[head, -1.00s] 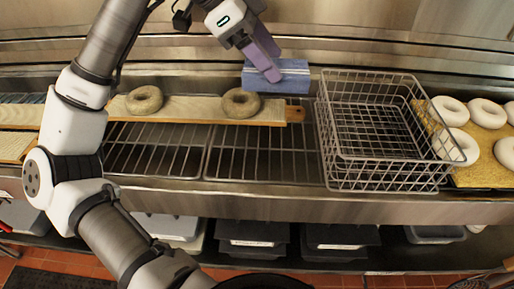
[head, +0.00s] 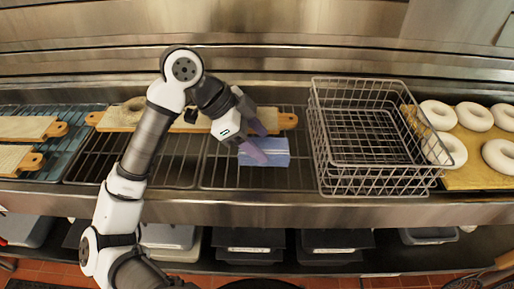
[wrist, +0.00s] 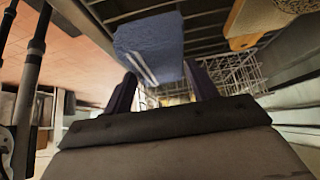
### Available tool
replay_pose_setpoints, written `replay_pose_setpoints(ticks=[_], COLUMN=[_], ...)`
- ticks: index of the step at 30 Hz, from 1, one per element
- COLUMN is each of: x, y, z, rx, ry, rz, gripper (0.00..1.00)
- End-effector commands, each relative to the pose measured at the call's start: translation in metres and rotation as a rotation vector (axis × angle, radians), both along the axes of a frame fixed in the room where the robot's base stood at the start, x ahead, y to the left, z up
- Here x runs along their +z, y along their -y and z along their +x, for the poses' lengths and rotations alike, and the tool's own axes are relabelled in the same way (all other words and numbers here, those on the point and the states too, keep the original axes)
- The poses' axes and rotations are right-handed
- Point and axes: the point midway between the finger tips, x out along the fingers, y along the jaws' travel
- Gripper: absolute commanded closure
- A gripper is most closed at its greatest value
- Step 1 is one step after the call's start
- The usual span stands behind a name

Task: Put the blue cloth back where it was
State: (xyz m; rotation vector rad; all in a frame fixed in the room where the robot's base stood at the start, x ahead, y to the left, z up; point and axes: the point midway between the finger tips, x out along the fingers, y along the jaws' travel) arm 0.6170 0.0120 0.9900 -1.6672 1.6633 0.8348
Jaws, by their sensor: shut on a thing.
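The blue cloth (head: 272,153), a folded block, is at the right end of the wire rack, in front of the wooden board and left of the wire basket. My gripper (head: 259,143) is shut on it, with its purple fingers at the cloth's upper left side. I cannot tell whether the cloth touches the rack or hangs just above it. In the wrist view the cloth (wrist: 150,42) shows beyond the fingertips (wrist: 163,82).
The wooden board (head: 284,121) lies behind the cloth with a bagel (head: 132,110) on it. The wire basket (head: 365,140) stands close on the right, beside a tray of several pale bagels (head: 472,116). The wire rack (head: 215,174) is bare left of the cloth.

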Motion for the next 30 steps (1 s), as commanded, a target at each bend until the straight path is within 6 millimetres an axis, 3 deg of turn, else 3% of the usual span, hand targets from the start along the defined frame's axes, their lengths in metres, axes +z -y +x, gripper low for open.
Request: replay_pose_setpoints(ticks=[8,20,21,25,30], x=[-0.033,-0.039,-0.037,-0.037,-0.037], y=[0.0,0.0,0.0,0.0,0.0], z=[0.0,0.0,0.0,0.0,0.0], rx=[0.0,0.0,-0.001,-0.001,-0.001], ry=[-0.001,0.0,-0.001,-0.001,-0.001], rz=[-0.003,0.0,-0.001,-0.001,-0.001], gripper=[0.66,0.66,0.37,0.2,0.2])
